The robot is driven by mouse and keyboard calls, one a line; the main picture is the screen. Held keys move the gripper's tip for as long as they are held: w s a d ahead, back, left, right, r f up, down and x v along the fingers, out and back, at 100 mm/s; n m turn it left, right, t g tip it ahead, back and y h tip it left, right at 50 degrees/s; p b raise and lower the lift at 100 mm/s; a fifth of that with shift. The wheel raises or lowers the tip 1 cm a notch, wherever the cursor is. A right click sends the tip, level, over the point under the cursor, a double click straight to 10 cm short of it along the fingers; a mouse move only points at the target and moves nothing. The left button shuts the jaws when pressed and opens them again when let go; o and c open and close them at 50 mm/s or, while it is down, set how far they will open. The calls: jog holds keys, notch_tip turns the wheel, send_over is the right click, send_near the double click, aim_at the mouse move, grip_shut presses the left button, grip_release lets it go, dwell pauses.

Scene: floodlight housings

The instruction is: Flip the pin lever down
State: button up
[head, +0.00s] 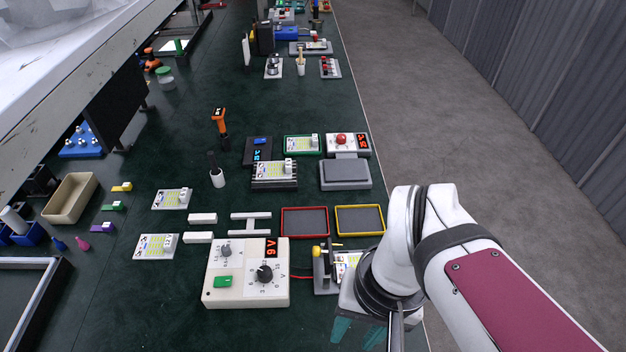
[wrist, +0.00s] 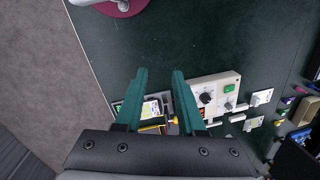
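The test fixture (head: 324,283) stands at the right front of the bench, beside the power supply. A lever with a yellow knob (head: 317,251) stands up at its back left. A white board with a yellow-green label (head: 345,262) sits in the fixture, partly hidden by my arm. In the wrist view the board (wrist: 150,109) and the yellow knob (wrist: 173,120) show between and just beyond my fingers. My gripper (head: 358,334) has teal fingers and is in front of the fixture. Its fingers (wrist: 160,72) are apart with nothing between the tips.
The cream power supply (head: 222,288) with dials and a red "9 V" display stands left of the fixture, a red wire between them. A red-rimmed tray (head: 305,208) and a yellow-rimmed tray (head: 360,206) lie behind. Several boards lie further left. The bench's right edge is close.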

jog(key=w+a+n, duration=0.1)
jog(key=w+n, duration=0.1)
jog(key=w, duration=0.1)
jog(key=w+r+n, duration=0.1)
jog(key=w+n, duration=0.2)
jog(key=w, duration=0.1)
jog(key=w+a+n, duration=0.1)
jog(key=w+n, duration=0.1)
jog(key=w, duration=0.2)
jog(key=shift+a+r+n+h, duration=0.3)
jog(key=shift+r+n+h, duration=0.05)
jog(key=shift+n+h, duration=0.05)
jog(key=c, duration=0.5)
jog(key=w+n, duration=0.1)
jog(key=w+a+n, duration=0.1)
jog(key=w, duration=0.1)
jog(key=w+a+n, duration=0.1)
jog(key=w, duration=0.1)
jog(key=shift+w+a+f+n, duration=0.15)
jog(key=shift+f+n, duration=0.2)
jog(key=shift+n, duration=0.05)
grip_shut()
jog(key=w+a+f+n+h, duration=0.1)
jog(key=w+a+f+n, duration=0.2)
jog(key=w+a+n, duration=0.2)
jog(key=w+n, duration=0.2)
jog(key=w, duration=0.1)
jog(key=shift+f, duration=0.3)
jog(key=shift+a+f, duration=0.1)
